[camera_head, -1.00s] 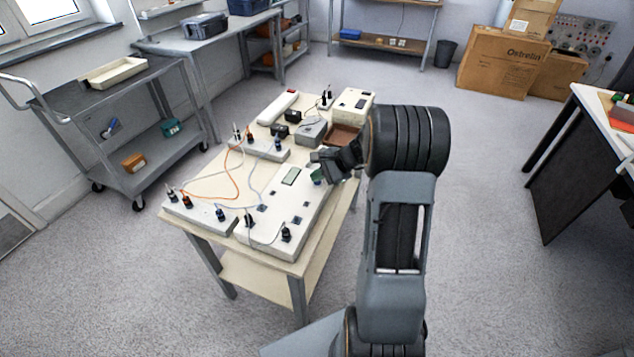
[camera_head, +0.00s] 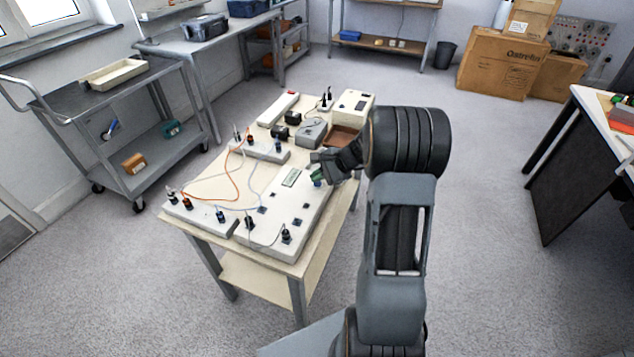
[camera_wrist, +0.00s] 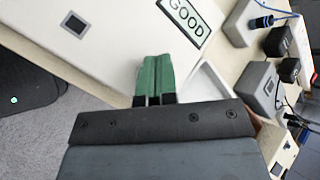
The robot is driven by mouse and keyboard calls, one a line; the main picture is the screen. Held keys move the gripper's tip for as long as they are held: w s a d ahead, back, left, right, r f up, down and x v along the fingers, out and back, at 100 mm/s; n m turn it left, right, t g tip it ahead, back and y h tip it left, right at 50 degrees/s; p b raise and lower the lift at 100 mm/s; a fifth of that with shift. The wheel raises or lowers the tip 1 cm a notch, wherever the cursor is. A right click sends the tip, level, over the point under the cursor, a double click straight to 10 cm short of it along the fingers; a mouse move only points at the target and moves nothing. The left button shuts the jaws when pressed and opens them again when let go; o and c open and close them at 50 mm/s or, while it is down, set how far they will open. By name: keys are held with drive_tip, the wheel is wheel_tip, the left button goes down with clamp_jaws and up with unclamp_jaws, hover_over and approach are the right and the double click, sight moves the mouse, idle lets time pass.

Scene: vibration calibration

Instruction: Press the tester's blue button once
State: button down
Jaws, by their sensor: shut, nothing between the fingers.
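The tester (camera_head: 273,217) is a flat white box on the near right part of the small table. Its display (camera_head: 291,177) reads "GOOD" in the wrist view (camera_wrist: 187,18). My gripper (camera_head: 318,174) is over the tester's far right edge, beside the display. In the wrist view my gripper's green fingertips (camera_wrist: 155,75) are together, with nothing between them, over the tester's white top (camera_wrist: 110,45). I cannot tell if they touch it. I cannot clearly make out the blue button; the fingers may hide it. A dark square fitting (camera_wrist: 75,24) shows on the tester's top.
White blocks with plugs and orange and white cables (camera_head: 237,185) lie on the table's left. A grey box (camera_head: 311,131), a brown tray (camera_head: 342,139) and a cream box (camera_head: 353,107) stand behind the tester. A grey cart (camera_head: 125,105) is at the left.

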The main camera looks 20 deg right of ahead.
sight(321, 192)
drive_tip(key=shift+r, duration=0.3)
drive_tip(key=shift+r, duration=0.1)
drive_tip(key=shift+r+p, duration=1.95)
drive_tip(key=shift+r, duration=0.5)
drive_tip(key=s+f, duration=0.1)
drive_tip(key=s+f+n+g, duration=0.1)
drive_tip(key=shift+s+f+n, duration=0.15)
drive_tip(key=shift+s+n, duration=0.15)
drive_tip(key=s+a+r+n+h+p, duration=0.2)
drive_tip(key=s+a+r+n+h, duration=0.1)
drive_tip(key=s+a+r+n, duration=0.2)
drive_tip(key=s+a+r+n+h+p, duration=0.3)
drive_tip(key=s+a+r+n, duration=0.3)
drive_tip(key=s, duration=0.8)
wheel_tip(321, 192, up, 5)
drive_tip(key=n+h, duration=0.1)
drive_tip(key=n, duration=0.2)
drive_tip(key=shift+n+g, duration=0.4)
